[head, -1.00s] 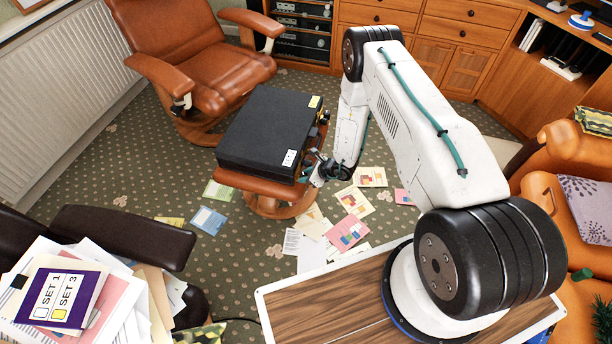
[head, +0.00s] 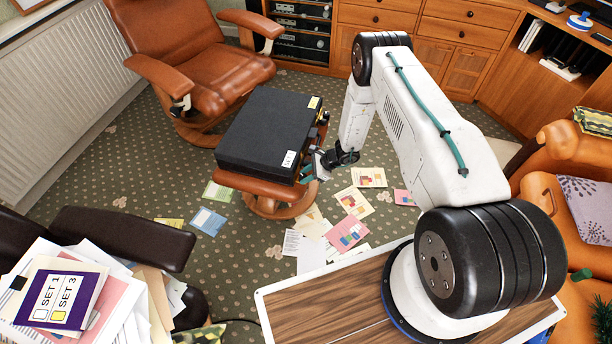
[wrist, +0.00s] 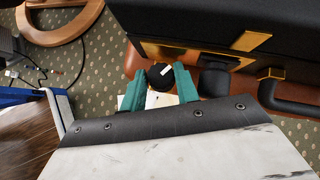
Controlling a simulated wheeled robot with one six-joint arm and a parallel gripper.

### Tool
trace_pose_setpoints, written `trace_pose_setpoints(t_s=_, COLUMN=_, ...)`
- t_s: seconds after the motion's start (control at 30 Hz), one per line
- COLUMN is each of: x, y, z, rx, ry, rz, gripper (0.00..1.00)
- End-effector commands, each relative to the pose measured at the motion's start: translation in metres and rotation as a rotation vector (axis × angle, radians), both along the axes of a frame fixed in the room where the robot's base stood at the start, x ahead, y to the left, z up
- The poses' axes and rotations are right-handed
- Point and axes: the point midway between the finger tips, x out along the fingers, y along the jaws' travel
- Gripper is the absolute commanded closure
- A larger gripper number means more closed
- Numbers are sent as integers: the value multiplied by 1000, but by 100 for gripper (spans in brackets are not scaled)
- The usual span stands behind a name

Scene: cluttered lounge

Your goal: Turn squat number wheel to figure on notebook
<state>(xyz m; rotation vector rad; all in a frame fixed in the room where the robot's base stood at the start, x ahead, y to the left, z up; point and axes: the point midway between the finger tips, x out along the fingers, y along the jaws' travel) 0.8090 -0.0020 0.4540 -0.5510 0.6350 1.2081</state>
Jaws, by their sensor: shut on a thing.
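The black case (head: 268,132) lies on the brown leather footstool (head: 240,186). In the wrist view the case front (wrist: 230,22) has brass fittings. The squat number wheel (wrist: 160,76), black and round with a white mark, sits between the green fingers of my gripper (wrist: 159,88), which is shut on it. Its figures cannot be read. A taller black part (wrist: 213,80) stands to its right. My gripper (head: 315,167) is at the case's right side in the head view. The purple notebook (head: 62,297) on the papers reads "SET 1" beside a white box and "SET 3" beside a yellow box.
A black handle (wrist: 292,106) juts from the case front. Loose papers (head: 350,232) lie on the carpet near the footstool. A brown armchair (head: 190,65) stands behind left, wooden cabinets (head: 455,65) at the back, and an orange seat (head: 570,200) at right.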

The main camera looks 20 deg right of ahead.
Motion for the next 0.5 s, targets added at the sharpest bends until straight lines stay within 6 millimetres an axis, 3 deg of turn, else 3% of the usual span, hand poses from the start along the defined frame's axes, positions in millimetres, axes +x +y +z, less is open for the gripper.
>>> trace_pose_setpoints(t_s=0.17, x=1, y=0, z=0, rx=0, ry=-1, rz=-1, gripper=92)
trace_pose_setpoints(t_s=0.2, x=0, y=0, z=0, rx=0, ry=-1, rz=-1, gripper=58)
trace_pose_setpoints(t_s=0.23, x=0, y=0, z=0, rx=0, ry=-1, rz=-1, gripper=50)
trace_pose_setpoints(t_s=0.5, x=0, y=0, z=0, rx=0, ry=-1, rz=-2, gripper=48)
